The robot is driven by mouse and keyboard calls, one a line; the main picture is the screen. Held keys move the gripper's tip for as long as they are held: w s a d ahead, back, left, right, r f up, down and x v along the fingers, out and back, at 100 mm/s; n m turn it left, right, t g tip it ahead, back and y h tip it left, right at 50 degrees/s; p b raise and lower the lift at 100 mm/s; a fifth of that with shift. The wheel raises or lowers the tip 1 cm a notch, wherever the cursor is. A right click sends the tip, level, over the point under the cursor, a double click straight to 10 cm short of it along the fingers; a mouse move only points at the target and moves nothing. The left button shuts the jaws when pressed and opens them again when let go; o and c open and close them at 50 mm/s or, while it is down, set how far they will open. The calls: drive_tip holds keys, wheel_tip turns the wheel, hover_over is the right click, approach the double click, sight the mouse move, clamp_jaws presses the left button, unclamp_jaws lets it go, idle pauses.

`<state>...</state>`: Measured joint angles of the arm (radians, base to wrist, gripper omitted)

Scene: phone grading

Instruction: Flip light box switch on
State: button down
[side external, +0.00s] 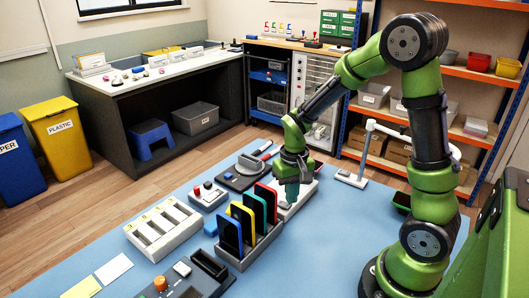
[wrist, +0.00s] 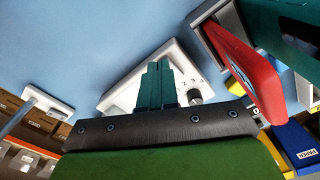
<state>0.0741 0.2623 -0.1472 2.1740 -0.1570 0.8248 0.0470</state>
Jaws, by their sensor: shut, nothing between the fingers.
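A low white box (side external: 304,190), which looks like the light box, lies on the blue mat beneath my gripper (side external: 290,198). In the wrist view the white box (wrist: 122,98) shows behind my gripper's teal fingers (wrist: 158,68). The fingers are shut together with nothing between them.
A rack with blue (side external: 229,236), yellow, green and red (side external: 267,203) upright slabs stands close to my gripper. The red slab (wrist: 245,75) is near on the right in the wrist view. A white stand (side external: 351,178) is to the right. Bare mat (side external: 345,225) lies right of the rack.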

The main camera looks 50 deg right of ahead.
sight(291, 209)
drive_tip(key=shift+f, duration=1)
idle(0.4)
wheel_tip(291, 209, up, 7)
idle(0.9)
drive_tip(key=s+a+r+n+t+y, duration=0.2)
drive_tip(key=s+a+r+t, duration=0.5)
drive_tip(key=a+r, duration=0.3)
drive_tip(key=v, duration=0.3)
drive_tip(key=shift+a+r, duration=0.3)
drive_tip(key=shift+r, duration=0.2)
